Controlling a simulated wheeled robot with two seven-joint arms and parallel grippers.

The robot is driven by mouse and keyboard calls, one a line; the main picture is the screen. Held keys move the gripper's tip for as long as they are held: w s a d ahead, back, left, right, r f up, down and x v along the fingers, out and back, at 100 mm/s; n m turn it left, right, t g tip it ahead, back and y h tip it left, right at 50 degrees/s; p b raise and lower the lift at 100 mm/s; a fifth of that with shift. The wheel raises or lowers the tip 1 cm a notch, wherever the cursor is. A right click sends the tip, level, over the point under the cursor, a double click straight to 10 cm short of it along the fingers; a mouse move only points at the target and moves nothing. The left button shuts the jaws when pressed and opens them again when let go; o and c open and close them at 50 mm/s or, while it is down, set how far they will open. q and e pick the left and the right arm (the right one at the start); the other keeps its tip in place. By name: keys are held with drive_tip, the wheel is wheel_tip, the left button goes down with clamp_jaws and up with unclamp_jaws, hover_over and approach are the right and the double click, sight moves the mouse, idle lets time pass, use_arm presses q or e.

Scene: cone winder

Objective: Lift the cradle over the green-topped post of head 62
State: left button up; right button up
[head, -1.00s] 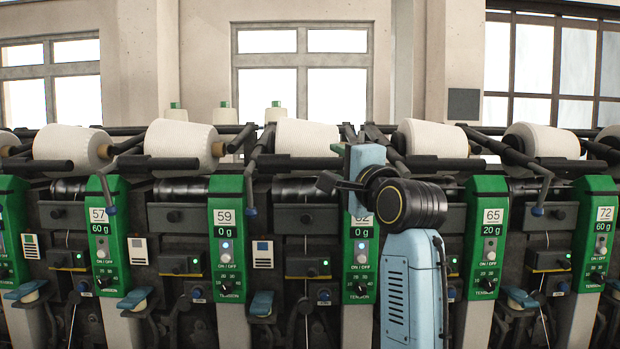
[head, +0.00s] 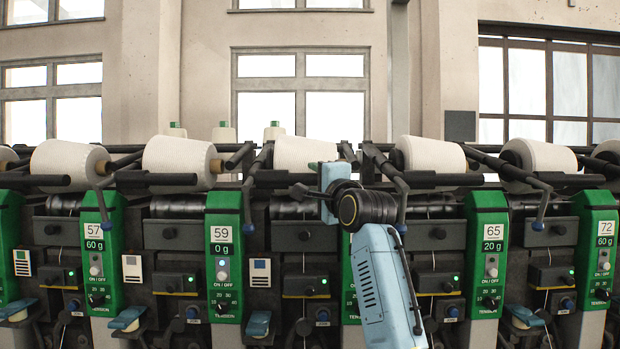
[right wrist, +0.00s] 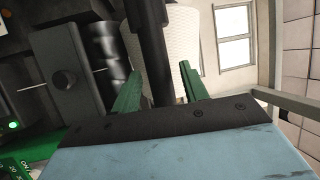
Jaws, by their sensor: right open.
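The post of head 62 (head: 350,303) is green and mostly hidden behind my right arm; its number is covered. Up and left of it, a white cone (head: 303,154) rests in its cradle, whose dark handle bar (head: 270,179) runs across below it. My right gripper (head: 306,192) is at the right end of this bar. In the right wrist view, its two green fingers (right wrist: 156,80) are open, one on each side of the dark bar (right wrist: 152,40), with the white cone behind. I cannot tell whether they touch the bar. My left gripper is out of view.
Neighbouring cones and dark cradle arms stand close on both sides. The green post of head 59 (head: 223,256) is to the left and that of head 65 (head: 488,250) to the right. Small tubes (head: 223,133) stand behind the machine. The space above the cones is clear.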

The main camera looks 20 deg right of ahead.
drive_tip(key=shift+x, duration=1.9)
clamp_jaws()
